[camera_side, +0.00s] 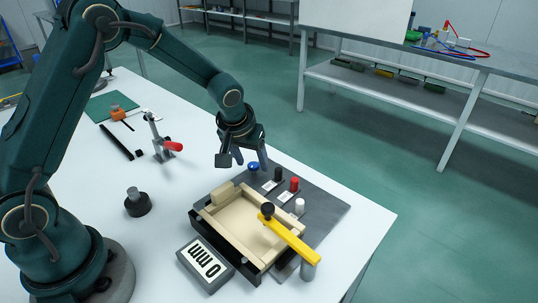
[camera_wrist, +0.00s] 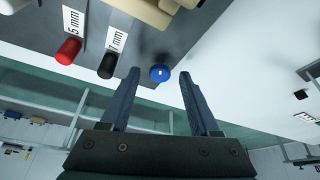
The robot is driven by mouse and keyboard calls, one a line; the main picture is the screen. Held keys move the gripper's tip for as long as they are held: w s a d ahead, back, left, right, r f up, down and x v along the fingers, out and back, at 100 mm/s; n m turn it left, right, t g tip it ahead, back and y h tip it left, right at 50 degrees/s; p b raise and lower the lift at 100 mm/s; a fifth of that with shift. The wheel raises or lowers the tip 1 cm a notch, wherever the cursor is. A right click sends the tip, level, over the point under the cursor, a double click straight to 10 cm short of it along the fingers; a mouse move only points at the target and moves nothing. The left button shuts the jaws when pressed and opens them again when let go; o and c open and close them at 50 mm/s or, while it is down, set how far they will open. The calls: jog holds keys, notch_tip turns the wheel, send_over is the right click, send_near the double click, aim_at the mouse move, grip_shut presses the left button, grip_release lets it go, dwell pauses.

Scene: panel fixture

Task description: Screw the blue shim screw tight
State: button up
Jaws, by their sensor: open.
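The blue shim screw (camera_side: 254,166) sits at the far left corner of the dark grey plate (camera_side: 332,207). In the wrist view its round blue head (camera_wrist: 159,73) shows between and beyond my two fingertips, apart from both. My gripper (camera_side: 245,157) is open and empty, above and close to the blue screw. Its fingers (camera_wrist: 158,75) stand on either side of the screw in the wrist view. How far the screw is threaded in cannot be told.
Black (camera_side: 278,174), red (camera_side: 294,184) and white (camera_side: 299,206) knobs stand in a row beside the blue screw. A cream tray (camera_side: 236,224) with a yellow lever (camera_side: 286,236) lies nearer the camera. A display box (camera_side: 206,264) and a red-handled clamp (camera_side: 166,147) stand on the white table.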

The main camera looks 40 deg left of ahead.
grip_shut()
jog(key=shift+m, duration=0.4)
jog(key=m, duration=0.1)
jog(key=m+h, duration=0.2)
jog(key=m, duration=0.1)
jog(key=shift+s+a, duration=0.1)
jog(key=shift+a, duration=0.15)
jog(key=m, duration=0.2)
jog(key=m+h, duration=0.1)
jog(key=m, duration=0.1)
jog(key=m+h, duration=0.1)
jog(key=m, duration=0.1)
jog(key=shift+a+g, duration=0.3)
jog(key=m, duration=0.2)
jog(key=m+g+h, duration=0.1)
jog(key=m, duration=0.2)
jog(key=shift+w+a+m+h, duration=0.2)
jog(key=shift+w+m+h, duration=0.1)
jog(key=shift+m, duration=0.1)
jog(key=m, duration=0.1)
jog(key=m+g, duration=0.1)
jog(key=m, duration=0.1)
jog(key=m+g, duration=0.1)
jog(key=m, duration=0.1)
jog(key=shift+w+h, duration=0.25)
jog(key=shift+h, duration=0.05)
jog(key=shift+f+m, duration=0.1)
jog(key=shift+m, duration=0.2)
